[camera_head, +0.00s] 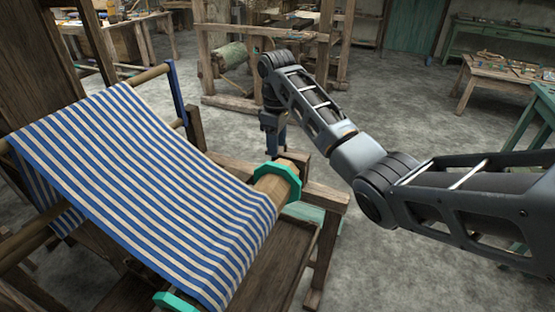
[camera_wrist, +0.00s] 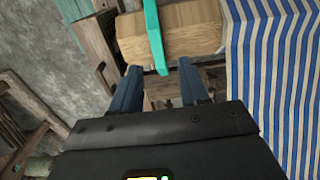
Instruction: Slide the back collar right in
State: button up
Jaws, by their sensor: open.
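The back collar, a teal many-sided ring (camera_head: 293,178), sits around the far end of the wooden beam (camera_head: 265,183). In the wrist view the collar (camera_wrist: 153,30) is nearly edge-on, with bare beam (camera_wrist: 195,30) between it and the striped cloth (camera_wrist: 268,75). Some wood also shows on its outer side. My gripper (camera_head: 274,150) points down beside the beam end. In the wrist view my gripper (camera_wrist: 160,68) is open, and the collar's lower edge appears between its fingertips; contact cannot be told.
Blue-and-white striped cloth (camera_head: 140,170) covers the beam and loom. A second teal collar (camera_head: 177,302) shows at the near end. Loom posts and rails (camera_head: 320,195) stand close to my gripper.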

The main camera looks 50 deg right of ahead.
aim_at(277, 165)
jog(key=shift+w+d+f, duration=0.1)
jog(key=shift+w+d, duration=0.05)
notch_tip(277, 165, down, 7)
jog(key=shift+f+p, duration=0.15)
jog(key=shift+p, duration=0.3)
jog(key=shift+c, duration=0.3)
grip_shut()
